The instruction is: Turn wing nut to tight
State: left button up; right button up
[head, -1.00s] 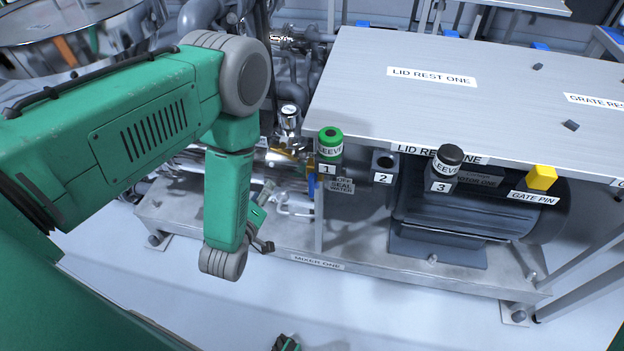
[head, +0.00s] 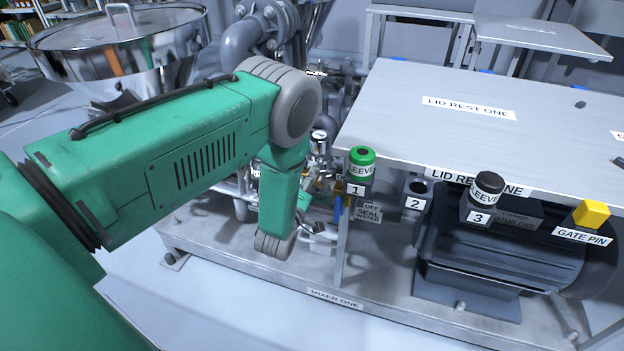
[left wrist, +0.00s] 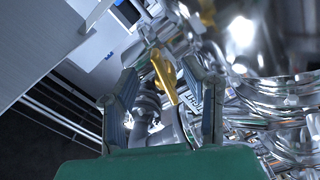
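A brass-coloured piece (left wrist: 165,76), flat and wing-like, shows in the left wrist view; I cannot tell for sure whether it is the wing nut. My left gripper (left wrist: 162,72) is open, with one finger on each side of this piece in the picture. The piece appears beyond or between the fingertips, and I see no clear contact. In the head view my left gripper (head: 322,186) is partly hidden by its own arm, beside the pipework left of the numbered posts. My right gripper is not in view.
A green sleeve (head: 361,165) stands at post 1, close right of my left gripper. A black sleeve (head: 487,190) and a yellow gate pin (head: 591,215) stand farther right. The steel table (head: 450,125) overhangs a motor (head: 500,255). A lidded steel hopper (head: 120,40) stands back left.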

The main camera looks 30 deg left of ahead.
pick_arm(q)
jog(key=shift+w+a+f, duration=0.2)
jog(key=shift+w+a, duration=0.15)
jog(key=shift+a, duration=0.2)
jog(key=shift+w+a+f, duration=0.15)
jog(key=shift+w+a, duration=0.15)
jog(key=shift+a, duration=0.2)
jog(key=shift+d+r, duration=0.15)
jog(key=shift+d, duration=0.25)
jog(key=shift+d+r, duration=0.15)
jog(key=shift+d, duration=0.15)
jog(key=c, duration=0.4)
jog(key=shift+d, duration=0.2)
grip_shut()
jog(key=shift+a, duration=0.55)
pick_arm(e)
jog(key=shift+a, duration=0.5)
